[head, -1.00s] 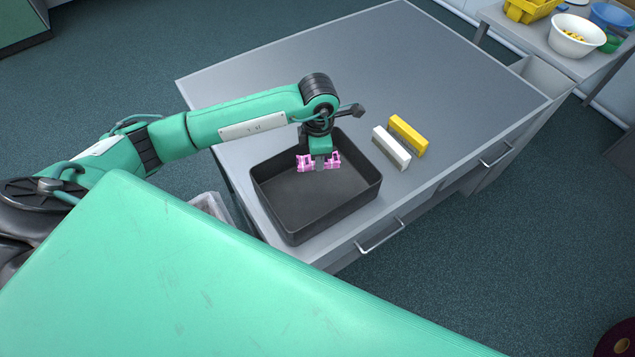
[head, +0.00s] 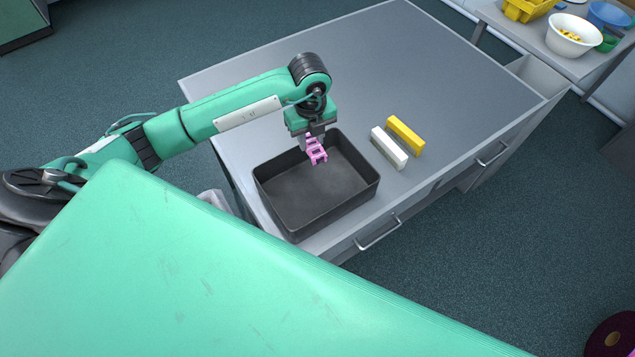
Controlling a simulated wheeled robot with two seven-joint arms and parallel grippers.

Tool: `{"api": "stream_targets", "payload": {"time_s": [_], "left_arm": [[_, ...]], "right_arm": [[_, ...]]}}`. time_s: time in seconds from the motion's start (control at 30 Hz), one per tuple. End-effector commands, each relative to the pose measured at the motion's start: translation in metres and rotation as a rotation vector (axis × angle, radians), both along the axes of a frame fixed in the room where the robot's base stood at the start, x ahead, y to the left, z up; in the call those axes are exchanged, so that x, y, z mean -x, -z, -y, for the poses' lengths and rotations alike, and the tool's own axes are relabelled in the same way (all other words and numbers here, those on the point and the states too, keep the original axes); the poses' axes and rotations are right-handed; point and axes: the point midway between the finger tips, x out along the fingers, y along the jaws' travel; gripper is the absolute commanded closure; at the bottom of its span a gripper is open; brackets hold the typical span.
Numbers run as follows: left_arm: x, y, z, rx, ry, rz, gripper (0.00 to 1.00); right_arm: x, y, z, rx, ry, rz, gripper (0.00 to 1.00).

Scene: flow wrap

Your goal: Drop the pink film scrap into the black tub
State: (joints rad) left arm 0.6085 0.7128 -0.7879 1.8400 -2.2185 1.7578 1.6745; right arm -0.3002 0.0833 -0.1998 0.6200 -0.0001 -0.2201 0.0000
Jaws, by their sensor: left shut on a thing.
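The pink film scrap (head: 316,151) is a small crumpled piece in the head view. My left gripper (head: 312,142) is shut on it and holds it above the far part of the black tub. The black tub (head: 263,194) is a wide, open, rectangular tray on the grey bench, and the part of its inside that shows is empty. The gripper and the scrap hide a little of the tub's far wall. My right gripper is not in view.
A white block (head: 389,148) and a yellow block (head: 405,136) lie right of the tub on the grey bench (head: 400,60). The bench's back is clear. A white bowl (head: 574,46) and yellow bin (head: 527,10) stand on another table. My green body fills the lower left.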

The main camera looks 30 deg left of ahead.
Motion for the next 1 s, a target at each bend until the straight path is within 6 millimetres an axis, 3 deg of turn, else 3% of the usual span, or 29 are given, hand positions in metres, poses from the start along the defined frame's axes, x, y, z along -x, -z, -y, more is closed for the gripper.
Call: {"api": "stream_targets", "payload": {"time_s": [0.27,0.8,1.0], "left_arm": [[0.000,-0.001,-0.002,-0.001,-0.145,-0.002,0.90],[0.000,0.052,-0.002,0.000,-0.145,-0.001,0.90],[0.000,0.057,-0.002,0.000,-0.144,-0.001,0.90]], "right_arm": [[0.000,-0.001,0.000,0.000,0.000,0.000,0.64],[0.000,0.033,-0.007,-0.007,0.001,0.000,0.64],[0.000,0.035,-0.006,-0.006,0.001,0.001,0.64]]}}
